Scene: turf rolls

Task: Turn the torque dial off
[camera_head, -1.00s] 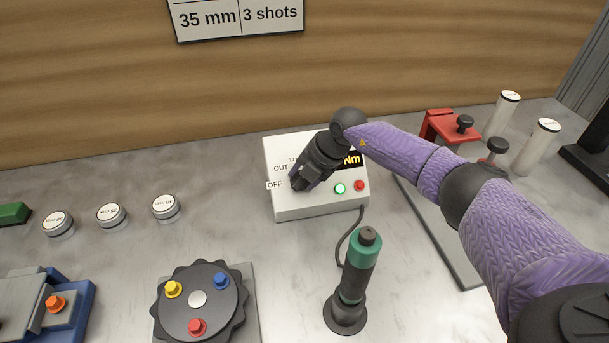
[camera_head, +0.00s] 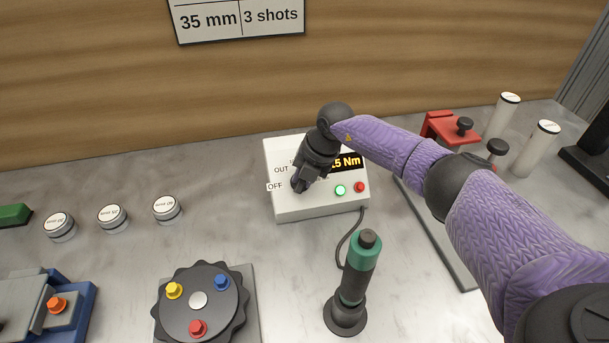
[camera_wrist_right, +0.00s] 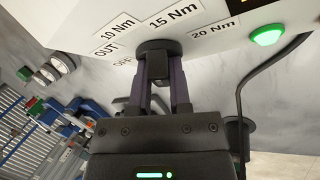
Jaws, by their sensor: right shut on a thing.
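The torque dial (camera_wrist_right: 160,46) is a black knob on the front of a white control box (camera_head: 320,208). Labels OUT and OFF show at the box's left in the head view, and 10 Nm, 15 Nm and 20 Nm labels ring the dial in the wrist view. My right gripper (camera_head: 299,186) is at the dial; in the right wrist view its fingers (camera_wrist_right: 162,75) are shut on it. My left gripper is not in view.
A green lamp (camera_head: 340,190) is lit beside a red button (camera_head: 360,187). A corded green-and-black screwdriver (camera_head: 358,270) stands in front of the box. A round black fixture (camera_head: 200,300) with coloured knobs is at lower left. A red clamp stand (camera_head: 452,128) is at right.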

